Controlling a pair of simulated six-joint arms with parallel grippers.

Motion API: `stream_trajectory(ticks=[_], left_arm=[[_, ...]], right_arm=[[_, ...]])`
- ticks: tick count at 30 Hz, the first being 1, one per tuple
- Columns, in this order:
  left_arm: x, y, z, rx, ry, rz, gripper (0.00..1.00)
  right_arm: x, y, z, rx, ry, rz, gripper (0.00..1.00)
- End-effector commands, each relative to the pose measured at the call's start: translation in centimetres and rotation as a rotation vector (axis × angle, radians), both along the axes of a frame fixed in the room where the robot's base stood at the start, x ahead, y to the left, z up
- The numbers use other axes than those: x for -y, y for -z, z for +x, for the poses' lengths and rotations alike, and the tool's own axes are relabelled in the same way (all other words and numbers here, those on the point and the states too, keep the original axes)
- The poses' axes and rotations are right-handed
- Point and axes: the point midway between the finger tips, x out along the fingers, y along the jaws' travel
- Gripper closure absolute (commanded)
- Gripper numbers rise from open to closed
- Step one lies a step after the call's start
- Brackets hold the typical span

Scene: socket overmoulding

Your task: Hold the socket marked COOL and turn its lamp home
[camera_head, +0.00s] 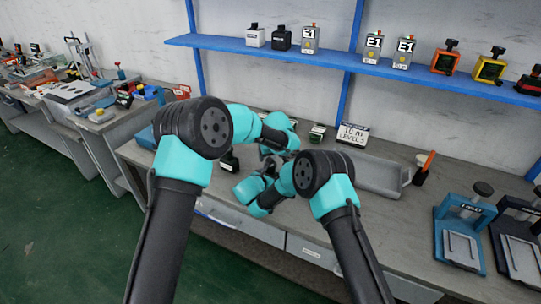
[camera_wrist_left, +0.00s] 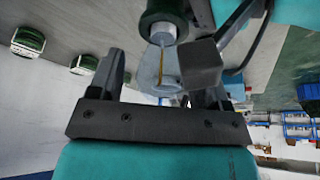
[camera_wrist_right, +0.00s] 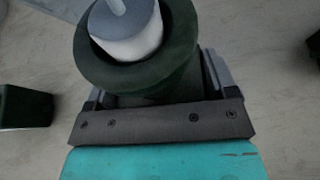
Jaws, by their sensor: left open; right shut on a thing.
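A dark green round socket (camera_wrist_right: 95,62) is held in my right gripper (camera_wrist_right: 150,78), whose fingers stand on both sides of it. A pale cylindrical lamp (camera_wrist_right: 130,42) sits in its opening. In the left wrist view the socket (camera_wrist_left: 160,8) is at the top, with the lamp's metal cap and clear glass bulb (camera_wrist_left: 150,70) below it. My left gripper (camera_wrist_left: 156,76) is open, its fingers around the bulb. I cannot tell if either finger touches it. In the head view both grippers meet close together above the bench, mostly hidden by my arms. No COOL marking is readable.
Other green sockets stand on the bench (camera_head: 229,163), two of them in the left wrist view (camera_wrist_left: 28,42). A sign reading LEVEL 3 (camera_head: 352,134), a grey tray (camera_head: 378,178) and blue fixtures (camera_head: 462,225) lie to the right. A blue shelf (camera_head: 340,66) runs behind.

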Motion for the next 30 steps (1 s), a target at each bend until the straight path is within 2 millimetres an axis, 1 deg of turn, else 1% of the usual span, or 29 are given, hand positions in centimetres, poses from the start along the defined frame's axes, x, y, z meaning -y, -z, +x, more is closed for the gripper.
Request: stream_trajectory(ticks=[3, 10, 25, 30], left_arm=[[-0.04, 0.34, 0.12, 0.0, 0.0, -0.001, 0.29], [-0.05, 0.32, 0.13, 0.0, 0.0, -0.001, 0.3], [-0.05, 0.29, 0.12, 0.0, 0.0, -0.001, 0.78], [-0.06, 0.29, 0.13, 0.0, 0.004, -0.001, 0.79]], right_arm=[[0.01, -0.03, 0.01, 0.001, 0.0, 0.0, 0.44], [0.0, -0.03, 0.01, 0.0, 0.0, 0.0, 0.44], [-0.01, -0.03, 0.01, 0.001, 0.0, 0.0, 0.44], [-0.02, -0.03, 0.01, 0.001, 0.0, 0.0, 0.44]])
